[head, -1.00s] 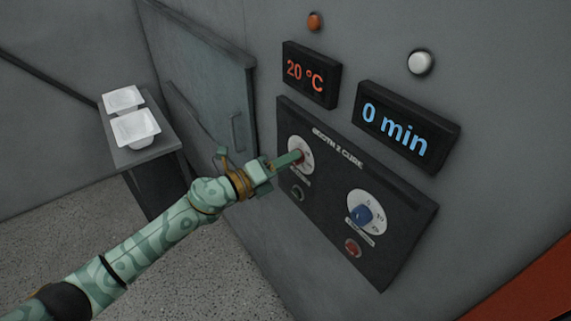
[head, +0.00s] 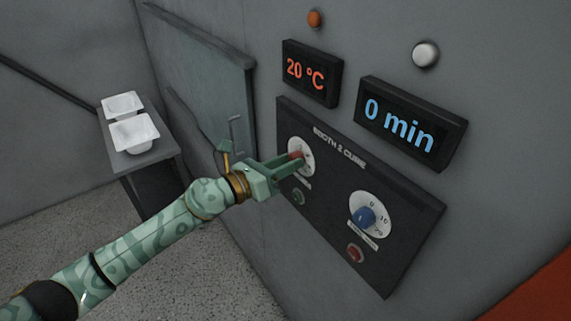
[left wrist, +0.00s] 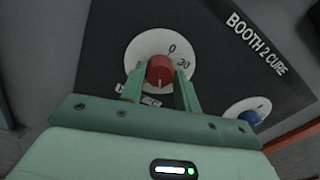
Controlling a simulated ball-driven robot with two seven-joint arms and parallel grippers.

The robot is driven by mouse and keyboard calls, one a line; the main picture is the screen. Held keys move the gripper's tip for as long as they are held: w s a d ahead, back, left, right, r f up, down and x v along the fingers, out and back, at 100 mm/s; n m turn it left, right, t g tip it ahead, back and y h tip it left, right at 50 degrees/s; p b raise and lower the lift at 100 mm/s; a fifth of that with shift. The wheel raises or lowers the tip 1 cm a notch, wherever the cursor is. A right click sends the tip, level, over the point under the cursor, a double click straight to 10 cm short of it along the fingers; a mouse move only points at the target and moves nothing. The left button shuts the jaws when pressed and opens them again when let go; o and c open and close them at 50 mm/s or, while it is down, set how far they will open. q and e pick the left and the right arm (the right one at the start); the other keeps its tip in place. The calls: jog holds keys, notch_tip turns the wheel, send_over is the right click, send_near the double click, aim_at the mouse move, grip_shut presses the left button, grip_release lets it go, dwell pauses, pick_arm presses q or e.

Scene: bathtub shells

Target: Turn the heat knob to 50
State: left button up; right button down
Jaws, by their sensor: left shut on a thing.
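The heat knob is a red knob (head: 296,155) on a white round dial at the upper left of the dark control panel (head: 400,205). In the left wrist view the red knob (left wrist: 160,71) sits between the two green fingers, with "0" and "30" showing on its dial (left wrist: 146,48); the dial's lower part is partly hidden. My left gripper (head: 292,163) is shut on the red knob, one finger on each side. The temperature display (head: 305,71) reads 20 °C. My right gripper is not in view.
A blue knob (head: 366,217) sits to the right on the panel, with a red button (head: 355,253) below it and a green button (head: 299,196) below the heat dial. The time display (head: 399,124) reads 0 min. White tub shells (head: 134,133) rest on a stand at left.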

pick_arm(q)
jog(key=shift+f, duration=0.15)
dwell(0.3)
jog(key=o, duration=1)
jog(key=shift+s+a, duration=0.1)
jog(key=b+v, duration=0.3)
jog(key=v, duration=1.3)
jog(key=shift+a+b, duration=0.1)
jog(key=shift+b, duration=0.2)
